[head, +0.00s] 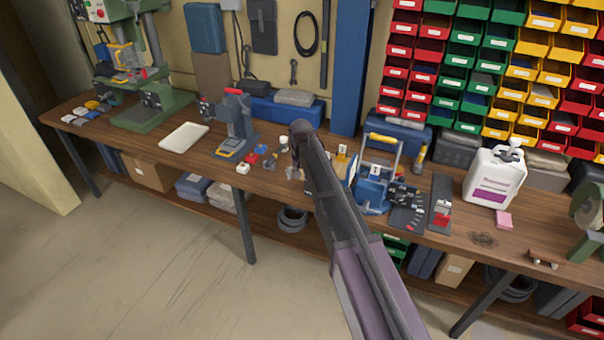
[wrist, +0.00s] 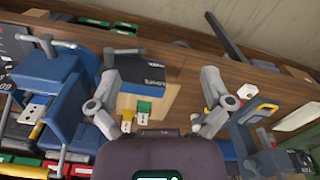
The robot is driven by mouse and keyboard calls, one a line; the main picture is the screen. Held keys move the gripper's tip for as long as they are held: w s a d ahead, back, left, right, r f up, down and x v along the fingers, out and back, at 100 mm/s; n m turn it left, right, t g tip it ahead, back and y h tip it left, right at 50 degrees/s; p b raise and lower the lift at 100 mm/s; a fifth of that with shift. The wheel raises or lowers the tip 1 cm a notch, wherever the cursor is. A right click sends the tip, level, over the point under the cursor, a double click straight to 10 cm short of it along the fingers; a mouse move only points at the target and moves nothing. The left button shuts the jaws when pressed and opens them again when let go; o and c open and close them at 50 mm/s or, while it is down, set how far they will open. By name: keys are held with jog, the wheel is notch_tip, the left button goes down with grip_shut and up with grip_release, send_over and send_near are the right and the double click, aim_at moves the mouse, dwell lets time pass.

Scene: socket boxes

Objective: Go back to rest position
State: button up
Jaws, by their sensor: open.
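My gripper (wrist: 162,105) is open in the wrist view, its two grey fingers wide apart with nothing held between them. It hangs above the wooden workbench (wrist: 180,68).
A blue fixture with a yellow handle (head: 372,195) stands right of my arm, and a blue-grey press (head: 235,122) stands left. Farther right is a white canister (head: 494,180). Bins (head: 480,60) line the back wall. The floor (head: 170,270) in front is clear.

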jog(key=s+d+f+b, duration=0.2)
jog(key=s+d, duration=0.9)
jog(key=s, duration=0.1)
jog(key=s+d+f+b, duration=0.2)
jog(key=s+d, duration=1)
jog(key=s, duration=0.1)
jog(key=shift+s, duration=0.3)
